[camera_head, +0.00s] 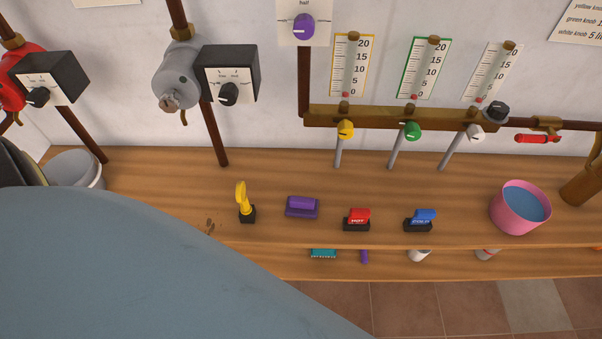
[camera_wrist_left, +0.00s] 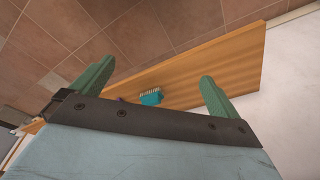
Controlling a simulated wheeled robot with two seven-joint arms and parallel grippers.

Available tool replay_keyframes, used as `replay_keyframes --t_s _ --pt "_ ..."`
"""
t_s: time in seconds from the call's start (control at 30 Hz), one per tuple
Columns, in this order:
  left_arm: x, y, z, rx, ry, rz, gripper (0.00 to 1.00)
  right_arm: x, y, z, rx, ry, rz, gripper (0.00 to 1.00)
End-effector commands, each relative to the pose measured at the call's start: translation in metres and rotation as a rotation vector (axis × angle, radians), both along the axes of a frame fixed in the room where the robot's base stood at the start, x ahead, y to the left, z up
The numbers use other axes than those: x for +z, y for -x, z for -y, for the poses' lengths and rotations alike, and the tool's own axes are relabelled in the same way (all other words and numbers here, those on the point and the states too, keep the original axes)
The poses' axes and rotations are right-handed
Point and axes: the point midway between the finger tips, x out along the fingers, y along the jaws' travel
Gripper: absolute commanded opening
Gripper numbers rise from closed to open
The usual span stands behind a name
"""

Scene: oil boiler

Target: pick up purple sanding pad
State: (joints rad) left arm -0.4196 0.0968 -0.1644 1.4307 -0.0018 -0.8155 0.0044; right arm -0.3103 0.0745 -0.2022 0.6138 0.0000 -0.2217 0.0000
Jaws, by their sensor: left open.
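The purple sanding pad (camera_head: 302,207) lies flat on the wooden shelf top, between a yellow-handled tool and a red-topped stamp. Nothing touches it. My left gripper (camera_wrist_left: 155,85) is open and empty in the left wrist view, its two green fingers spread wide. Between the fingers, beyond them, a teal brush (camera_wrist_left: 152,97) rests on a wooden board. The left gripper does not show in the head view, where a large blue-grey part of my arm fills the lower left. My right gripper is in neither view.
A yellow-handled tool (camera_head: 244,203), a red stamp (camera_head: 358,217) and a blue stamp (camera_head: 421,219) stand along the shelf. A pink bucket (camera_head: 519,208) is at the right. A lower shelf (camera_head: 400,265) holds small items. Pipes and valves line the wall behind.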

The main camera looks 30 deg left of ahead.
Motion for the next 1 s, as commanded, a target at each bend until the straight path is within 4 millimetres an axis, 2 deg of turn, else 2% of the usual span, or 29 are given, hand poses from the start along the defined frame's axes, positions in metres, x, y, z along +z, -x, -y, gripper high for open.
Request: replay_keyframes --t_s 0.03,0.1,0.2,0.5,0.57,0.6,0.73,1.0 --pt "0.033 -0.013 0.002 0.003 0.002 0.018 1.00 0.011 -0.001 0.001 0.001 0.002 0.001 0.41" --pt "0.068 -0.025 0.003 0.006 0.003 0.031 1.00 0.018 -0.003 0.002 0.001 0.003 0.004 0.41" --pt "0.112 -0.037 0.005 0.010 0.005 0.047 1.00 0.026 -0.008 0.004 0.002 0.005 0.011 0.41" --pt "0.217 -0.057 0.004 0.049 0.004 0.090 1.00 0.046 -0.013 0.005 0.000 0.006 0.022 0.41" --pt "0.243 -0.067 0.003 0.090 0.001 0.108 1.00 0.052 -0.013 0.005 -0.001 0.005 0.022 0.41" --pt "0.262 -0.080 0.001 0.146 -0.001 0.124 1.00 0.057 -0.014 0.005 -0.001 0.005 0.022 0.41" --pt "0.276 -0.113 -0.003 0.309 -0.008 0.150 1.00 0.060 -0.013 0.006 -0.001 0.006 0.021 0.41" --pt "0.289 -0.169 -0.005 0.560 -0.008 0.197 1.00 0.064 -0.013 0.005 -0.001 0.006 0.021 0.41"
